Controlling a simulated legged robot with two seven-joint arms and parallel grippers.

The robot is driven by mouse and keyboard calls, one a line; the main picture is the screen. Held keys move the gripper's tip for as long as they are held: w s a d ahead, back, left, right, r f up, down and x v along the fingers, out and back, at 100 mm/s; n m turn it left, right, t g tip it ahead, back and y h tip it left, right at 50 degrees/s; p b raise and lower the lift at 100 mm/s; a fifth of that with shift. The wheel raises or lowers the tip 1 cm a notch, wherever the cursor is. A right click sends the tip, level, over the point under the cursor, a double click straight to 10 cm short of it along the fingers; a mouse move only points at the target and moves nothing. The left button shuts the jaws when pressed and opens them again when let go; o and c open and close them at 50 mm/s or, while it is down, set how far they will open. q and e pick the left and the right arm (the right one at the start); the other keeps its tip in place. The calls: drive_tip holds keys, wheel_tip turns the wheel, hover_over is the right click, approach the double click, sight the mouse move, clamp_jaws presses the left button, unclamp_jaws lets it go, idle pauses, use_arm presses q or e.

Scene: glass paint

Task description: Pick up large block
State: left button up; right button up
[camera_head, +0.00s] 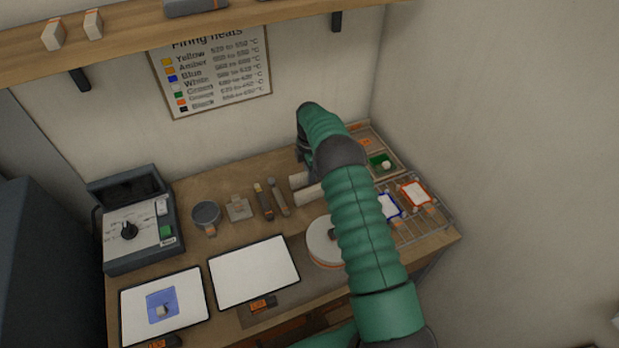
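My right arm reaches up across the table, and its dark gripper (304,160) is at the back, partly hidden behind my own green arm. Its fingers are too small and covered to show whether they are open or shut. A pale, cream-coloured block-like piece (302,188) lies just below it; I cannot tell whether they touch. A beige block with a small knob (239,208) stands on the table further left. A small pale block (162,310) sits on a blue square on the left white panel (190,290). Which one is the large block is unclear. My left gripper is out of view.
A control box (135,230) stands at the left, beside a dark round cup (206,217). Tools (264,202), a second white panel (253,271) and a round disc (322,243) fill the middle. A wire rack (430,222) is right. A shelf (150,33) hangs above.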

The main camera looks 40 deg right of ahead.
clamp_jaws()
drive_tip(key=shift+a+r, duration=0.1)
drive_tip(key=shift+a, duration=0.05)
drive_tip(key=shift+r, duration=0.35)
wheel_tip(320, 180, up, 12)
drive_tip(key=p, duration=0.2)
drive_tip(key=shift+r, duration=0.15)
